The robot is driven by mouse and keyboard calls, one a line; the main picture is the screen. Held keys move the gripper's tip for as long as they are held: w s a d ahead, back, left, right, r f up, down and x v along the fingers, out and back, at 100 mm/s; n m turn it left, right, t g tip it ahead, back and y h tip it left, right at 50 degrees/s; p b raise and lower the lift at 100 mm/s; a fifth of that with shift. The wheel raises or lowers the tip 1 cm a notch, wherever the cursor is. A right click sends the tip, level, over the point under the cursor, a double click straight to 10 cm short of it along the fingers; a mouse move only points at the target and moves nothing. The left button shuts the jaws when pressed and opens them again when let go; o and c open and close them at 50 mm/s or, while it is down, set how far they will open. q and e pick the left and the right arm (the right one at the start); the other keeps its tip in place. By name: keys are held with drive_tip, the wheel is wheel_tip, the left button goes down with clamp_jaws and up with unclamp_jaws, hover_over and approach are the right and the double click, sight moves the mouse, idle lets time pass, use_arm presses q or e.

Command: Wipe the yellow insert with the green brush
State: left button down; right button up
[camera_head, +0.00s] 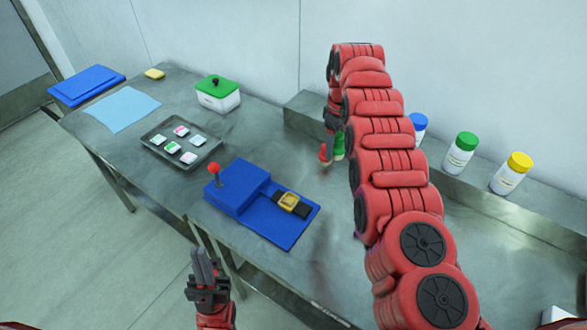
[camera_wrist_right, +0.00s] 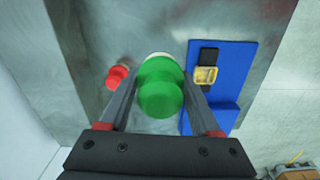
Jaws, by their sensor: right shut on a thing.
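The yellow insert (camera_head: 290,202) is a small square frame on a black strip, on the blue fixture's flat plate; it also shows in the right wrist view (camera_wrist_right: 206,75). The green brush (camera_head: 339,147) is between the fingers of my right gripper (camera_wrist_right: 160,100), which is shut on it. In the wrist view the brush's rounded green end (camera_wrist_right: 160,98) hides most of its lower part. The brush is at the back of the table, apart from the insert. My left gripper (camera_head: 203,264) is near the table's front edge, empty; its finger gap is unclear.
A red-topped object (camera_wrist_right: 117,76) stands beside the brush. The blue fixture has a red-knobbed lever (camera_head: 214,170). A tray (camera_head: 159,150) with several small packets, a green-lidded box (camera_head: 219,101) and several capped bottles stand around. My right arm hides part of the table.

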drive_tip(key=shift+w+a+f+n, duration=0.25)
drive_tip(key=shift+a+n, duration=0.1)
drive_tip(key=shift+n, duration=0.25)
drive_tip(key=shift+s+a+n, duration=0.1)
drive_tip(key=shift+s+n, duration=0.15)
drive_tip(key=shift+n, duration=0.15)
drive_tip(key=shift+w+a+f, duration=0.15)
drive_tip(key=shift+w+a, duration=0.05)
drive_tip(key=shift+a, duration=0.05)
drive_tip(key=shift+s, duration=0.2)
drive_tip(key=shift+a+n, duration=0.15)
drive_tip(key=shift+n, duration=0.25)
drive_tip(key=shift+s+a+f+n+p, duration=0.1)
drive_tip(key=shift+a+n+p, duration=0.1)
drive_tip(key=shift+n+p, duration=0.15)
drive_tip(key=shift+f, duration=0.1)
drive_tip(key=shift+w+a, duration=0.1)
drive_tip(key=shift+w, duration=0.1)
